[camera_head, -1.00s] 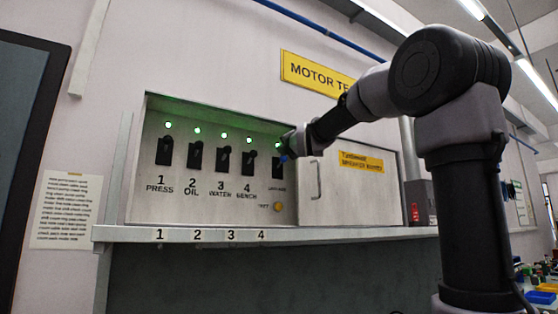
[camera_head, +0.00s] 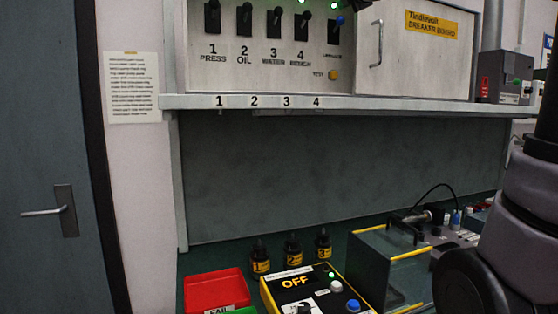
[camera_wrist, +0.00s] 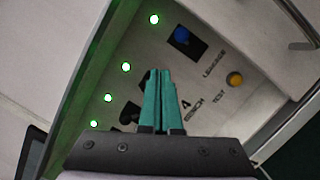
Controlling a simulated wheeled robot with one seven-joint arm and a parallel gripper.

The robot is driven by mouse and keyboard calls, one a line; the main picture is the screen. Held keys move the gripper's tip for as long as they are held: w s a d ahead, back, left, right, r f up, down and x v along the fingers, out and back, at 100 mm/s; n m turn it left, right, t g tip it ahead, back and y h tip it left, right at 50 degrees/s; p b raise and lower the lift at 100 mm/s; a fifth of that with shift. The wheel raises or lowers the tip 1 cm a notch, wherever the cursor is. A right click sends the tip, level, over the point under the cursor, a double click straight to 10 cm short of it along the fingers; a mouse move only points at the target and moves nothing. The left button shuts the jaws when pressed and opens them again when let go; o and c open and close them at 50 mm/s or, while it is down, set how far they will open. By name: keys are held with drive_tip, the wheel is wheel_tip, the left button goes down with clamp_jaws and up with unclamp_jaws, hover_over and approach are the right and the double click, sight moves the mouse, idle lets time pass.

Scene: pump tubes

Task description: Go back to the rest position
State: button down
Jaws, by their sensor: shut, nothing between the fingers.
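My gripper (camera_wrist: 164,72) shows in the wrist view with its two teal fingers together and nothing between them. It points at the breaker panel (camera_wrist: 205,70) and appears clear of it. My fingers hide part of the BENCH switch area in the wrist view.
A shelf (camera_head: 400,104) juts out below the panel. On the bench below are a red tray (camera_head: 214,290), several dark bottles (camera_head: 292,250), a box reading OFF (camera_head: 296,282) and a clear-sided guard box (camera_head: 388,262). A door (camera_head: 45,130) is at the left.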

drive_tip(key=s+d+f+m+g, duration=0.1)
drive_tip(key=s+f+m+g, duration=0.3)
drive_tip(key=s+f+m, duration=0.5)
drive_tip(key=s+f+m+g, duration=0.4)
drive_tip(key=s+f+m, duration=0.6)
drive_tip(key=f, duration=0.7)
drive_tip(key=s+d+f+m+g, duration=0.1)
drive_tip(key=s+f+m+g, duration=0.3)
drive_tip(key=s+f+m, duration=0.5)
wheel_tip(320, 180, down, 4)
drive_tip(key=shift+s+d+f+m, duration=0.1)
drive_tip(key=shift+s+d+m, duration=0.3)
drive_tip(key=shift+s, duration=0.3)
